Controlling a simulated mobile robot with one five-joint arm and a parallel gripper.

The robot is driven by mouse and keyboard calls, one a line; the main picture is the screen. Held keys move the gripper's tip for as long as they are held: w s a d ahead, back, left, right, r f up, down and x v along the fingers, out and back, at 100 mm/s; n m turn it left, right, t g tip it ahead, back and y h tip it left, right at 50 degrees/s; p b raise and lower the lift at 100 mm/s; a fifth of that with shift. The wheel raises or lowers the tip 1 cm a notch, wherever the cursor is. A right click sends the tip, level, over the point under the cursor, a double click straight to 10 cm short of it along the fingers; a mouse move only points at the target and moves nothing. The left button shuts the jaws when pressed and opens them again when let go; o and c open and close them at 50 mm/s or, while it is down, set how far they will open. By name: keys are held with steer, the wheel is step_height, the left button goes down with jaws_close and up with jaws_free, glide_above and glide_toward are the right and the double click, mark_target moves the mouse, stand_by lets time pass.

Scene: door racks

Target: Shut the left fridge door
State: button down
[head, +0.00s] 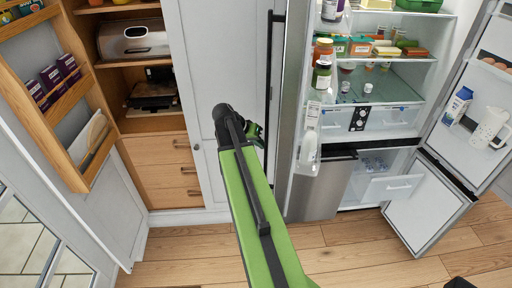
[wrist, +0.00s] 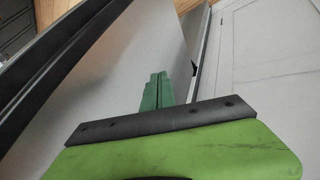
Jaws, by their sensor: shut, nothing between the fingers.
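The left fridge door (head: 292,90) stands open in the head view, seen nearly edge-on, its stainless outer face turned left. A long black vertical handle (head: 271,80) runs along its outer side. Bottles and jars sit in its inner shelves. My gripper (head: 257,133) is just left of the door, low by the handle, and my arm partly hides it. In the wrist view my green fingers (wrist: 157,90) are together and empty, in front of the grey door face (wrist: 120,75). The dark handle (wrist: 60,60) crosses the left of that view. Contact cannot be told.
The fridge interior (head: 385,75) holds food and drawers. The right fridge door (head: 485,110) stands open at the right, with a lower door (head: 425,210) open below it. A stainless lower front (head: 320,190) is below the left door. An open pantry door (head: 60,130) stands left. Wooden floor (head: 185,255) is clear.

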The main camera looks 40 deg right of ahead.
steer(key=shift+s+d+f+b, duration=0.1)
steer(key=shift+s+d+f, duration=0.25)
steer(key=shift+s+d, duration=0.3)
steer(key=shift+s+d+f+b, duration=0.1)
steer(key=shift+s+d+f, duration=0.2)
steer(key=shift+s+d, duration=0.3)
steer(key=shift+s+d+f+b, duration=0.1)
steer(key=shift+s+d+f, duration=0.35)
steer(key=shift+s, duration=0.3)
steer(key=shift+r, duration=0.1)
